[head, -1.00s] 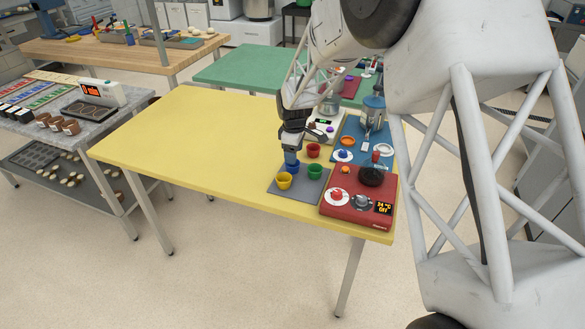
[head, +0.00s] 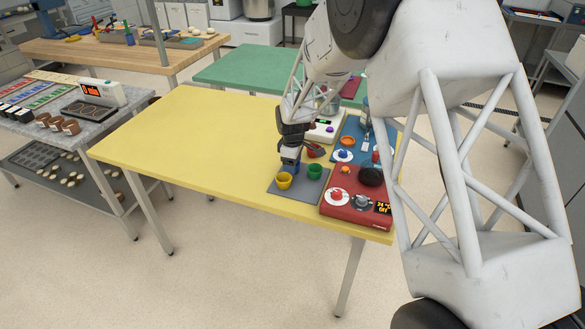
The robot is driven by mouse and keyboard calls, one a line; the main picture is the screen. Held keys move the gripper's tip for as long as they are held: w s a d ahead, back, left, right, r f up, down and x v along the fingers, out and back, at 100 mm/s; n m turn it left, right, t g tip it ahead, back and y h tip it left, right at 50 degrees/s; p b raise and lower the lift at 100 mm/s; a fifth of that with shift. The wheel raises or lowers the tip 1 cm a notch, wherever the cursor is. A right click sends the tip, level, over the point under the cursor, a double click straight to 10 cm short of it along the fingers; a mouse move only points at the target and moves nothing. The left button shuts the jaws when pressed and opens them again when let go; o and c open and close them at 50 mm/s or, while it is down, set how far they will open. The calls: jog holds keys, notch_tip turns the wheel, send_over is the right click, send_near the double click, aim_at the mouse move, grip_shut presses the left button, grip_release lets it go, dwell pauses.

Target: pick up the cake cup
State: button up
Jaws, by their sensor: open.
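Several small coloured cups stand on a dark grey mat (head: 298,186) on the yellow table. A yellow cup (head: 284,181) is at the front left and a green cup (head: 315,171) at the front right. A red cup (head: 315,151) is behind, partly covered by my gripper. A blue cup (head: 291,167) is at the back left, mostly hidden by my gripper. My gripper (head: 290,160) points down at the blue cup with its jaws open. Its fingertips are too small to tell whether they touch the cup. Which cup is the cake cup cannot be told.
A red hotplate unit (head: 345,209) with knobs, a display and a dark pan (head: 371,177) sits right of the mat. A blue board (head: 350,127) with small items and a white scale (head: 322,133) lie behind. The yellow table's left side (head: 190,135) is clear.

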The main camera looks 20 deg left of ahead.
dwell(0.3)
jog(key=c, duration=0.7)
jog(key=shift+o, duration=0.2)
jog(key=shift+r, duration=0.1)
jog(key=shift+r, duration=0.7)
notch_tip(320, 180, up, 2)
jog(key=shift+r, duration=0.1)
jog(key=s+d, duration=0.3)
jog(key=s, duration=0.1)
jog(key=s+d, duration=0.2)
jog(key=s, duration=0.3)
jog(key=s+d+r, duration=0.1)
jog(key=s+d, duration=0.2)
jog(key=s, duration=0.1)
jog(key=shift+s+d+r, duration=0.1)
jog(key=shift+s+d, duration=0.15)
jog(key=shift+d, duration=0.1)
jog(key=shift+w, duration=0.1)
